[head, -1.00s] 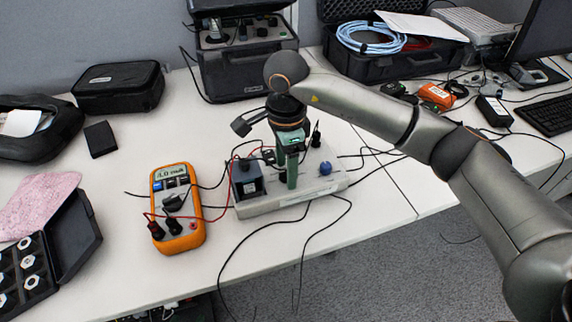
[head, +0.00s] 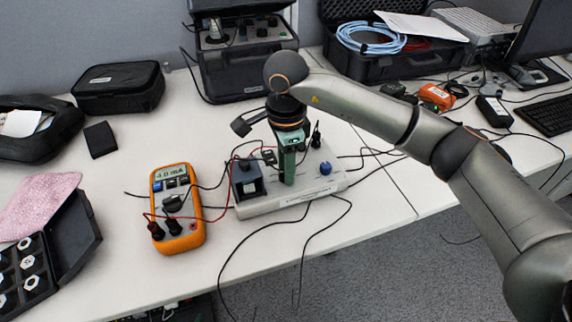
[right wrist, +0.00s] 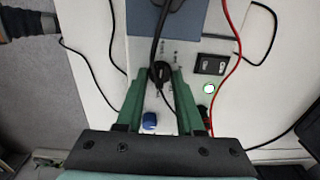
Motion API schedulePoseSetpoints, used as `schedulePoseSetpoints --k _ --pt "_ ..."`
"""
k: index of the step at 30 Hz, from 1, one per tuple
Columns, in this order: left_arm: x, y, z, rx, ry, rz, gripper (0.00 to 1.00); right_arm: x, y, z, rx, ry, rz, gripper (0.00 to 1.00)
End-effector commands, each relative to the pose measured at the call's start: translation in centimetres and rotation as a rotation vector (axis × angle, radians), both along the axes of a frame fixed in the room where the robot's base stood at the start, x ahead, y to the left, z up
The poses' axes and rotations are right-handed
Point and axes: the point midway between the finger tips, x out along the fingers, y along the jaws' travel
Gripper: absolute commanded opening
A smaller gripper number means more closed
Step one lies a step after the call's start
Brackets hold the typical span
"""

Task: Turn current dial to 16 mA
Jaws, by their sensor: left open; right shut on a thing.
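The calibration unit (head: 290,202) is a pale box on the table. My right gripper (head: 288,180) points down over its panel. In the right wrist view, the green fingers of my right gripper (right wrist: 160,74) are shut on a small black dial (right wrist: 160,71) on the panel, which the fingers partly cover. The orange multimeter (head: 178,208) lies left of the unit, and its display (head: 171,173) seems to read 4.0 mA. My left gripper is in neither view.
A blue knob (head: 325,168) sits on the unit's right side. A dark block (head: 247,180) stands on its left side. Red and black leads run between the meter and the unit. A lit round button (right wrist: 209,88) and a black switch (right wrist: 210,65) are near the dial.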

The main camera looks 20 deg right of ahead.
Motion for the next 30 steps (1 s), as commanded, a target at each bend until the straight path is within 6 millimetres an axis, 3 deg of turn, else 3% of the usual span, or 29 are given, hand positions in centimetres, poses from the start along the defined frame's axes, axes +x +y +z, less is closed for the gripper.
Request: schedulePoseSetpoints --k 11,30 --pt "-0.03 -0.06 0.1 0.0 0.001 -0.001 0.57 0.02 0.01 0.11 0.0 0.0 -0.168 0.0" --pt "-0.1 -0.11 0.4 -0.002 0.004 0.0 0.57 0.06 0.03 0.18 0.003 -0.002 -0.766 0.0"
